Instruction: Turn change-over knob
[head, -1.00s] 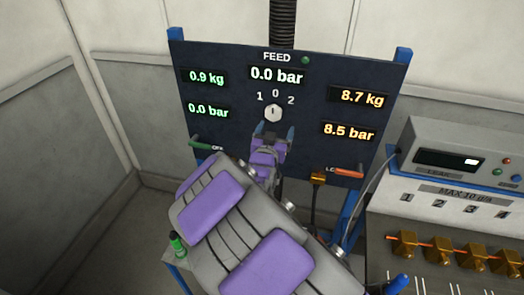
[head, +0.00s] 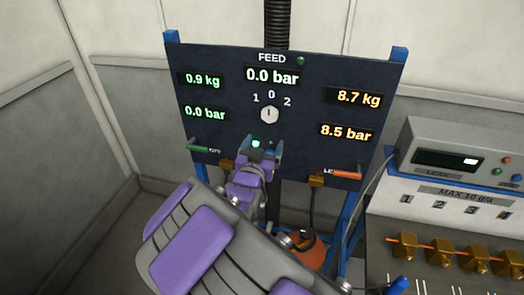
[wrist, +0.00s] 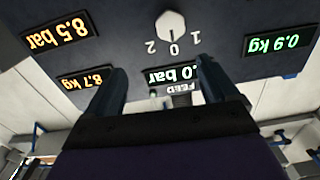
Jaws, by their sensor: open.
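The change-over knob (head: 269,115) is a small pale hexagonal knob on the dark feed panel (head: 225,130), below the marks 1, 0 and 2. Its dark line looks upright, toward 0. It also shows in the wrist view (wrist: 171,25), upside down at the top. My gripper (head: 262,146) is just below the knob in the head view, apart from it. In the wrist view my gripper (wrist: 160,85) has its two blue-grey fingers spread wide, with nothing between them but the panel behind. The knob lies beyond the fingertips there.
The panel displays read 0.0 bar at top centre. A green lever (head: 197,147) is at lower left and an orange-red lever (head: 346,174) at lower right. An orange round object (head: 305,248) is under the panel. A grey control box (head: 455,150) stands at the right.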

